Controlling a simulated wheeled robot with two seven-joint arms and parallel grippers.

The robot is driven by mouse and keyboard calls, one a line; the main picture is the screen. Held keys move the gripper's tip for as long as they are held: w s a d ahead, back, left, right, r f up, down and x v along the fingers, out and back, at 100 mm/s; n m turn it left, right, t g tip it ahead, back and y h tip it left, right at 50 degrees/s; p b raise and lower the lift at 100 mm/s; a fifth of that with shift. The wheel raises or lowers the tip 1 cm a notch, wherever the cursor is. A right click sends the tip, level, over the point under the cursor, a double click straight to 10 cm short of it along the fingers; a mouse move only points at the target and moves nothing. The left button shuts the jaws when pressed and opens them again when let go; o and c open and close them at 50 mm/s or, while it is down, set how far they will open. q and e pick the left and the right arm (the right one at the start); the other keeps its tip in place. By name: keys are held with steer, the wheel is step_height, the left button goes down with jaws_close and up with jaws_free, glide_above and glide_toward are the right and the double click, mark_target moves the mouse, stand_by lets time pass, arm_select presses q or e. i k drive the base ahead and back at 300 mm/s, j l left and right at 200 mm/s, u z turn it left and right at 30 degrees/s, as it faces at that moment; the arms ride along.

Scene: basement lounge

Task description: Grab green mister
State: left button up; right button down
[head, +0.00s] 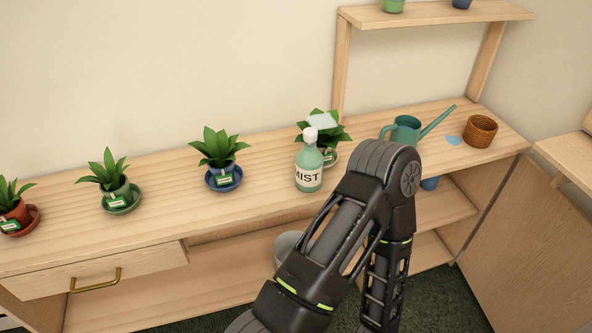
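The green mister (309,174) is a pale green bottle with a white cap and a label reading MIST. It stands upright on the wooden bench top, in front of a potted plant (338,134). One of my arms rises from the bottom and bends just right of the mister, its lower link hanging down in front of the bench. Neither gripper shows in the head view. No gripper is seen touching the mister.
Potted plants on saucers stand along the wooden bench (165,190) to the left, one of them blue (222,172). A teal watering can (405,131) and a brown woven pot (480,131) stand to the right. A raised shelf (430,14) is behind.

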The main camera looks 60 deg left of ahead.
mark_target(309, 161)
steer(key=k+j, duration=0.8)
steer(key=j, duration=0.2)
